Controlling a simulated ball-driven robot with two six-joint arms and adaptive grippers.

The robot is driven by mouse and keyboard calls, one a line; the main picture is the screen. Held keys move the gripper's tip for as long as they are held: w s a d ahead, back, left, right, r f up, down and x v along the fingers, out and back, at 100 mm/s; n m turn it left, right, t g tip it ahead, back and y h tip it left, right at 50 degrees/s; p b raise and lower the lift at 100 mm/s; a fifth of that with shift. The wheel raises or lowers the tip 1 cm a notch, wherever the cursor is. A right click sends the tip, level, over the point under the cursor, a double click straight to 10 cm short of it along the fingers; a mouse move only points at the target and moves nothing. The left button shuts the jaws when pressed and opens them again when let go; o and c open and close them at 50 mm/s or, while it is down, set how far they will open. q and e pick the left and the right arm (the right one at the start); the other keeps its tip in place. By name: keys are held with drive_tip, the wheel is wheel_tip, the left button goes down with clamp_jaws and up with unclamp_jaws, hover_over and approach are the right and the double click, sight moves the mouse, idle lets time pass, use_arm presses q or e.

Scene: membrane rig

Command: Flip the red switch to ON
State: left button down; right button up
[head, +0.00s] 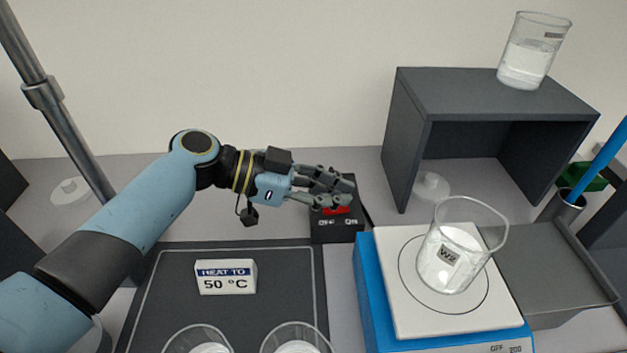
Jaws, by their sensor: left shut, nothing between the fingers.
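The red switch (336,211) sits on a small black box (347,235) behind the dark mat. White lettering on the box seems to read OFF at the left and ON at the right. My left gripper (345,190) is shut and empty, its fingers over the box and just above the switch. The fingers hide the upper part of the box and part of the switch. I cannot tell whether they touch it, or which way the switch is tipped. My right gripper is not in view.
A blue hotplate (372,290) with a white top bears a beaker marked W2 (447,270), right of the box. A dark open shelf (410,100) stands behind, a beaker (525,60) on top. A "HEAT TO 50 °C" sign (226,277) and two glasses are at front left.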

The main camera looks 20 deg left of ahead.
use_arm(q)
drive_tip(key=shift+w+d+f, duration=0.1)
drive_tip(key=shift+d, duration=0.1)
drive_tip(key=shift+d+f+y, duration=0.15)
drive_tip(key=shift+d+y, duration=0.15)
drive_tip(key=shift+y, duration=0.1)
drive_tip(key=shift+f, duration=0.15)
drive_tip(key=shift+a, duration=0.1)
drive_tip(key=shift+s+a, duration=0.25)
drive_tip(key=shift+a, duration=0.45)
